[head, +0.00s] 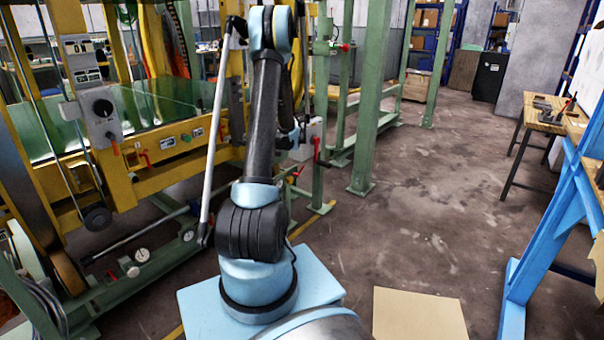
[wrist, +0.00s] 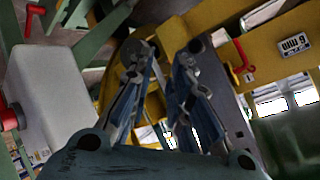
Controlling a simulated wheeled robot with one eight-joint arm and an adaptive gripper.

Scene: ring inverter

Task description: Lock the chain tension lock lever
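My gripper (wrist: 168,52) shows in the wrist view with its two fingers apart and nothing held between them. In the head view my arm hides most of it. Several red levers are in view, and I cannot tell which is the chain tension lock lever. In the wrist view, one red lever (wrist: 242,57) is on the yellow frame right of my fingers, apart from them. Another red handle (wrist: 34,19) is at the upper left. In the head view, red levers (head: 145,157) show on the yellow frame, and another red lever (head: 317,148) is beside a grey box.
The yellow machine frame (head: 180,143) stands to the left, with the green post (head: 369,100) right of my arm. A pale grey box (wrist: 60,85) is close on the left in the wrist view. A blue frame (head: 548,240) stands at right. The floor between is mostly clear.

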